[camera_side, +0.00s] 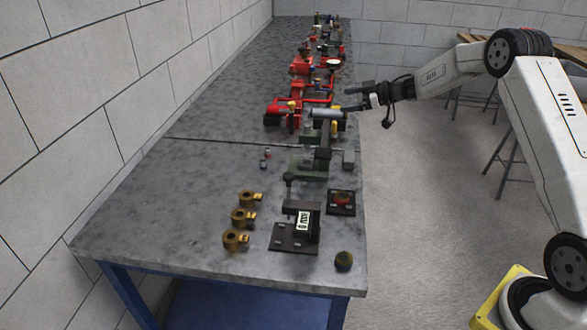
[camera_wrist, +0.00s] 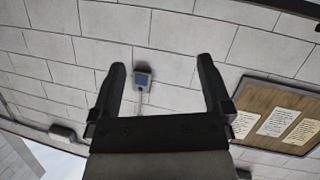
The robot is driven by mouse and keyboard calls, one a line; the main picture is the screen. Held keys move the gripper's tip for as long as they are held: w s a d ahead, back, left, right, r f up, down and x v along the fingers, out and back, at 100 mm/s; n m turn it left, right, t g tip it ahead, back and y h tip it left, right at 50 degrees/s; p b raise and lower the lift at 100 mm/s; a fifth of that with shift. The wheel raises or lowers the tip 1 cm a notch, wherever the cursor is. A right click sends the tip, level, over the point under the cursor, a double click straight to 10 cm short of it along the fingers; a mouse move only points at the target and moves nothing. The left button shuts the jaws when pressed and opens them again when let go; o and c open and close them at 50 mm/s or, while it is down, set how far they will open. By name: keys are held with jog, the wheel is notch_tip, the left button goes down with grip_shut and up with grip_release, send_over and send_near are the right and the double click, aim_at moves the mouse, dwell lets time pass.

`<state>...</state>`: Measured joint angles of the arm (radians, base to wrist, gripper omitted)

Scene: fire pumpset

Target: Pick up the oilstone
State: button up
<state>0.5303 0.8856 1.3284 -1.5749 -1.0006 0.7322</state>
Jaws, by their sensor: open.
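I cannot make out the oilstone for certain. A small grey block (camera_side: 348,158) at the right edge of the bench, beside a green vise-like base (camera_side: 308,166), may be it. My gripper (camera_side: 350,99) is in the side view above the bench's right edge, pointing left, near the red pump parts. It is apart from the grey block and farther back along the bench. The wrist view shows both fingers of my gripper (camera_wrist: 161,66) spread wide with nothing between them. No bench object shows in the wrist view.
The grey bench (camera_side: 150,215) runs along a block wall. Red pump assemblies (camera_side: 298,108) crowd the back. The front left is clear.

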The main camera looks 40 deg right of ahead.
jog(key=w+d+r+m+t+h, duration=0.2)
jog(key=w+d+m+h, duration=0.15)
jog(key=m+h, duration=0.25)
jog(key=m+g+h, duration=0.6)
jog(key=m+g, duration=0.2)
jog(key=m, duration=0.2)
send_over(349, 156)
jog(key=s+a, duration=0.2)
jog(key=s, duration=0.1)
notch_tip(349, 156, down, 5)
jog(key=shift+m+g+y, duration=0.3)
notch_tip(349, 156, down, 11)
jog(key=shift+s+a+f, duration=0.1)
jog(key=shift+s+f, duration=0.05)
jog(key=shift+x, duration=1.3)
jog(key=shift+f, duration=0.15)
jog(key=shift+x, duration=2.45)
